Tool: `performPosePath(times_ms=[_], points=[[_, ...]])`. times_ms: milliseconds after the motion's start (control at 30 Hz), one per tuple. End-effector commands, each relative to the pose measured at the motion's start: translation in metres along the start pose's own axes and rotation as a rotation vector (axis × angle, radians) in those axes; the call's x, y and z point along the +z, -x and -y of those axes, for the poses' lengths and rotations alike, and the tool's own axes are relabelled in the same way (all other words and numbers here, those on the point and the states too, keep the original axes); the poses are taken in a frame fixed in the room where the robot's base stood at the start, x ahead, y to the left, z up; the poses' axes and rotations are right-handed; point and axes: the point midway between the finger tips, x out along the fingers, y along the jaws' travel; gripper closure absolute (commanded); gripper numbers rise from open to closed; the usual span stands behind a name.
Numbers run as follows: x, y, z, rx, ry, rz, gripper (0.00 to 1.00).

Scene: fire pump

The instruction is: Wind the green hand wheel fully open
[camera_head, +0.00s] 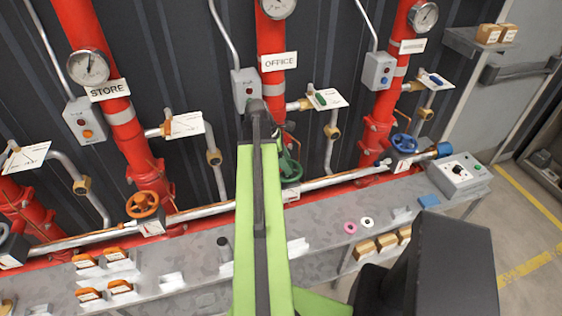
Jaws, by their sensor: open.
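The green hand wheel (289,169) is on the middle red riser, the one with the OFFICE sign (279,62). My lime-green and black arm rises through the middle of the view and covers the wheel's left side. The visible part of the wheel is just right of the arm. I cannot make out my gripper's jaws; they seem hidden behind the arm or its dark far end. Whether the gripper touches the wheel cannot be seen. A pressure gauge (277,7) is above the sign, partly cut off.
An orange hand wheel (142,204) is to the left and a blue one (404,143) to the right. A grey bench (330,237) runs below, with pink and white rings, small boxes and a grey control box (459,174). Open floor (525,235) is at right.

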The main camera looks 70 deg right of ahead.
Motion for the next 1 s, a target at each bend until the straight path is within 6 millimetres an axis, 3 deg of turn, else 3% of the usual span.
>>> performPosePath(times_ms=[67,367,833,967,1000], points=[[-0.001,-0.0084,0.0,0.0,0.0,0.0,0.41],[0.0007,-0.0083,0.0,0.0,0.0,0.0,0.41],[0.001,-0.0086,-0.0001,0.0,-0.001,0.0,1.0],[0.001,-0.0086,-0.0001,0.0,-0.001,0.0,1.0],[0.001,-0.0086,-0.0001,0.0,-0.001,0.0,0.68]])
